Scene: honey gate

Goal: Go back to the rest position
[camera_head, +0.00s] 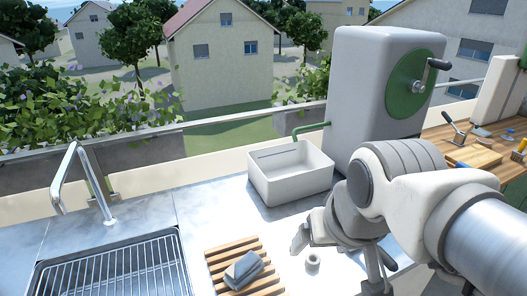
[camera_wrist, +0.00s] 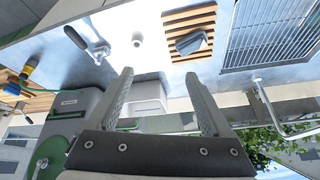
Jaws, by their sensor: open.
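My gripper (camera_wrist: 158,78) is open in the wrist view, with its two grey fingers apart and nothing between them. In the head view my gripper is partly hidden by my own arm, above the metal counter (camera_head: 205,207). The wrist view looks inverted, and the white bin (camera_wrist: 149,92) shows beyond the fingers. In the head view that bin (camera_head: 292,182) stands empty on the counter, left of my arm.
A grey machine (camera_head: 372,90) with a green wheel and crank stands behind my arm. A slatted wooden rack (camera_head: 222,252) bears a grey object (camera_head: 244,269). A small white cylinder (camera_head: 313,263) stands nearby. A faucet (camera_head: 75,170) and sink grid (camera_head: 115,270) are left; a tool bench (camera_head: 440,135) is right.

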